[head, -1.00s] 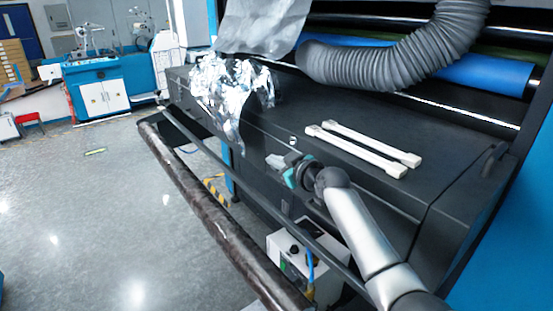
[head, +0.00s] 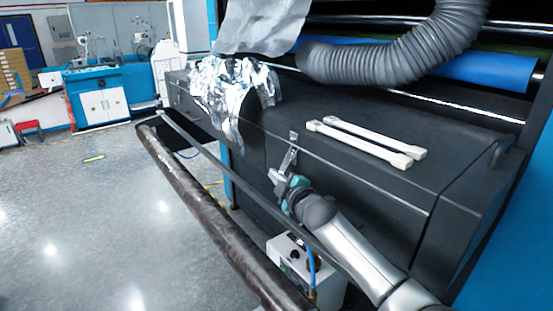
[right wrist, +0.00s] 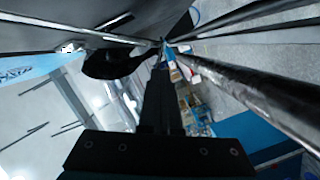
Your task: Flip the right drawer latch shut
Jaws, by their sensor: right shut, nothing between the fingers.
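The right drawer latch (head: 289,157) is a small metal strip on the front of the dark cabinet. Its upper end is at a small bracket near the top edge, and it hangs slanting down and left. My right gripper (head: 276,179) is just below the latch's lower end, in front of the cabinet face. Its fingers are shut with nothing between them. I cannot tell whether they touch the latch. The right wrist view shows the dark shut fingers (right wrist: 162,92), but I cannot make out the latch there. My left gripper is not in view.
The dark cabinet (head: 375,215) carries two white handle-like bars (head: 365,143) and crumpled foil (head: 232,88). A dark roll (head: 200,205) and a rail run along the front. A white control box (head: 300,268) is below my right arm. The floor at left is open.

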